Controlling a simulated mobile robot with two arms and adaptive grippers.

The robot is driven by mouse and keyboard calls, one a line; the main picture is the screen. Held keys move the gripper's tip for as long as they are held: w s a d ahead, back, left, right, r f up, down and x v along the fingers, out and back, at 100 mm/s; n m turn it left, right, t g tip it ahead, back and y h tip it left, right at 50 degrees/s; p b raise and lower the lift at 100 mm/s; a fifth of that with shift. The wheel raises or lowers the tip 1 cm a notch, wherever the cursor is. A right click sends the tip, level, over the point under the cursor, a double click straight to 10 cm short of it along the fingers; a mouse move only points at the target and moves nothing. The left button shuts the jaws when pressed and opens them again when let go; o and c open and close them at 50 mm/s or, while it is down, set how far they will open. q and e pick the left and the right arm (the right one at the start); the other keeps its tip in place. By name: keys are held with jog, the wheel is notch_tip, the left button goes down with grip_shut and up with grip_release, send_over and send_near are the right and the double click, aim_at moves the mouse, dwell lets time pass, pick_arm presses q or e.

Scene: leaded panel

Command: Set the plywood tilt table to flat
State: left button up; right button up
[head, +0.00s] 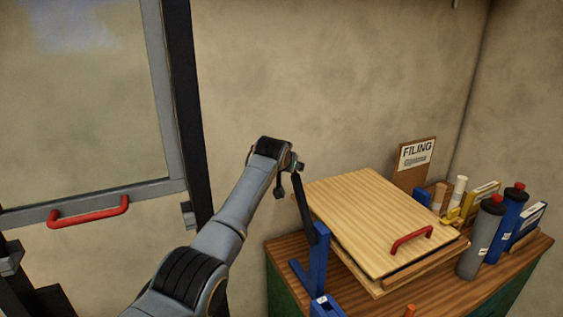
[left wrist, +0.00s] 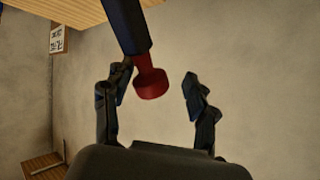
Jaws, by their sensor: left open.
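The plywood tilt table (head: 365,215) is a pale board with a red handle (head: 411,240) near its front right edge. It lies over a wooden base on the bench; its exact tilt is hard to judge. A blue bracket (head: 319,268) stands at its left, with a dark lever (head: 305,209) rising from it. In the left wrist view the dark blue lever (left wrist: 128,24) ends in a red knob (left wrist: 151,84). My left gripper (left wrist: 152,88) is open, its fingers on either side of the knob; contact is not clear. It is partly hidden in the head view (head: 289,178). My right gripper is not seen.
The bench (head: 283,250) holds a grey bottle (head: 480,240), a blue bottle (head: 509,220) and boxes right of the tilt table. A FILING sign (head: 417,153) stands behind. A framed panel (head: 85,100) with a red handle (head: 88,212) is at left.

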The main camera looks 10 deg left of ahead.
pick_arm(q)
jog(key=v, duration=0.9)
jog(key=shift+s, duration=0.45)
jog(key=shift+a, duration=0.1)
